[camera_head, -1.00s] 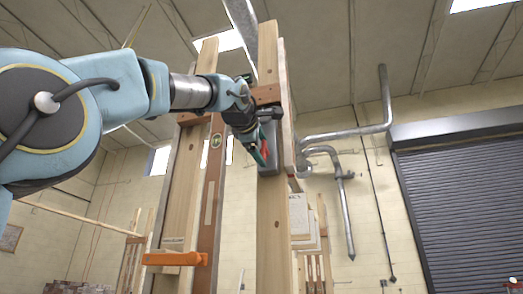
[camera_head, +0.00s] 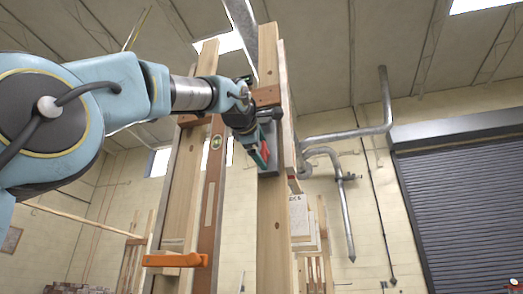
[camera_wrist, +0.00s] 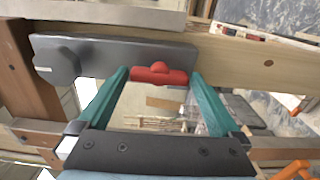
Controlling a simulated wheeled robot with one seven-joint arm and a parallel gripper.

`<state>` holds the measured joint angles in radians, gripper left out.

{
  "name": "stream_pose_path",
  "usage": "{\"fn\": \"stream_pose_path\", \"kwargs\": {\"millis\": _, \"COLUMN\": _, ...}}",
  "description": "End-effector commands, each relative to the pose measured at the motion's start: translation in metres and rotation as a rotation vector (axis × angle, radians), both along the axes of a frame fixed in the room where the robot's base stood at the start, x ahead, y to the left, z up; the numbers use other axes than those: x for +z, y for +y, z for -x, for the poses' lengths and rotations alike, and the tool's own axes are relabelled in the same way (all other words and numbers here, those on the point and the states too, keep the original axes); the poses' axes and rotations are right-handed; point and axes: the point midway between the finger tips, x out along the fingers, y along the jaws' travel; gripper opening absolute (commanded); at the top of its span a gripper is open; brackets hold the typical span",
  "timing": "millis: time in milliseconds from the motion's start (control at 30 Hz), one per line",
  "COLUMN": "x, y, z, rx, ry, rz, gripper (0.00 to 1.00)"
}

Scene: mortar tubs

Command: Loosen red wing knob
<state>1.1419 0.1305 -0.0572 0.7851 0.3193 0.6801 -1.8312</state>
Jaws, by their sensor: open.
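The red wing knob (camera_wrist: 160,74) is a small bar-shaped knob on a grey metal plate (camera_wrist: 105,58) fixed to a wooden post. In the wrist view it lies between the tips of my gripper's (camera_wrist: 160,80) two teal fingers, one at each end of the bar. The fingers are open, and I cannot tell whether they touch the knob. In the head view the knob (camera_head: 264,151) shows as a red patch beside my gripper (camera_head: 256,158), partly covered by a finger. The grey plate (camera_head: 272,165) shows behind it.
A wooden post (camera_head: 273,225) stands upright behind the plate. A brown level (camera_head: 212,195) and another board stand to its left. An orange clamp (camera_head: 175,260) sits low at left. Pipes (camera_head: 345,195) and a roller shutter (camera_head: 460,210) are on the far wall.

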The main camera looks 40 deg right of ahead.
Motion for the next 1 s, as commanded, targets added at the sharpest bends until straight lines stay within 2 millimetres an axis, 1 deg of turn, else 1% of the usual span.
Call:
{"fn": "stream_pose_path", "kwargs": {"millis": 67, "x": 0.000, "y": 0.003, "z": 0.002, "rx": 0.000, "ry": -0.001, "rz": 0.001, "gripper": 1.00}}
{"fn": "stream_pose_path", "kwargs": {"millis": 167, "x": -0.001, "y": 0.012, "z": 0.008, "rx": 0.000, "ry": -0.002, "rz": 0.003, "gripper": 1.00}}
{"fn": "stream_pose_path", "kwargs": {"millis": 500, "x": -0.003, "y": 0.066, "z": 0.042, "rx": -0.001, "ry": -0.001, "rz": 0.002, "gripper": 1.00}}
{"fn": "stream_pose_path", "kwargs": {"millis": 600, "x": -0.002, "y": 0.078, "z": 0.050, "rx": 0.000, "ry": -0.001, "rz": 0.002, "gripper": 1.00}}
{"fn": "stream_pose_path", "kwargs": {"millis": 733, "x": -0.001, "y": 0.088, "z": 0.056, "rx": 0.000, "ry": 0.000, "rz": 0.000, "gripper": 1.00}}
{"fn": "stream_pose_path", "kwargs": {"millis": 1000, "x": 0.000, "y": 0.091, "z": 0.058, "rx": 0.000, "ry": 0.001, "rz": -0.001, "gripper": 1.00}}
